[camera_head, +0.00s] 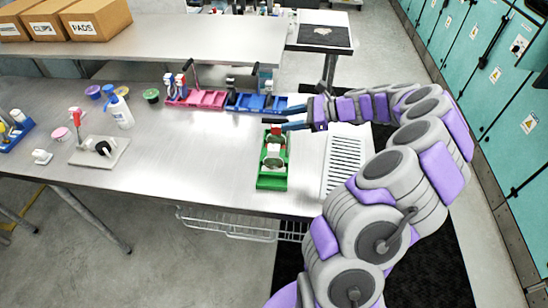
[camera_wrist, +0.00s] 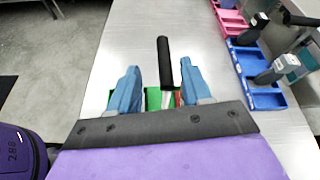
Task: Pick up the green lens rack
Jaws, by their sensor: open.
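The green lens rack (camera_head: 272,184) stands near the front edge of the metal table, holding white pieces and a red-topped item. In the wrist view, a little of the green rack (camera_wrist: 153,99) shows between my fingers, the rest hidden by the gripper body. A black upright handle (camera_wrist: 164,62) stands between the two blue fingers, with space on both sides. My gripper (camera_head: 282,119) is open, at the far end of the rack in the head view. Its fingers also show in the wrist view (camera_wrist: 160,80). I cannot tell whether they touch anything.
A blue rack (camera_head: 262,108) and a pink rack (camera_head: 205,99) stand behind. A white slatted panel (camera_head: 345,160) lies right of the green rack. A white bottle (camera_head: 121,112) and a grey stand (camera_head: 100,152) are at left. The table between them and the green rack is clear.

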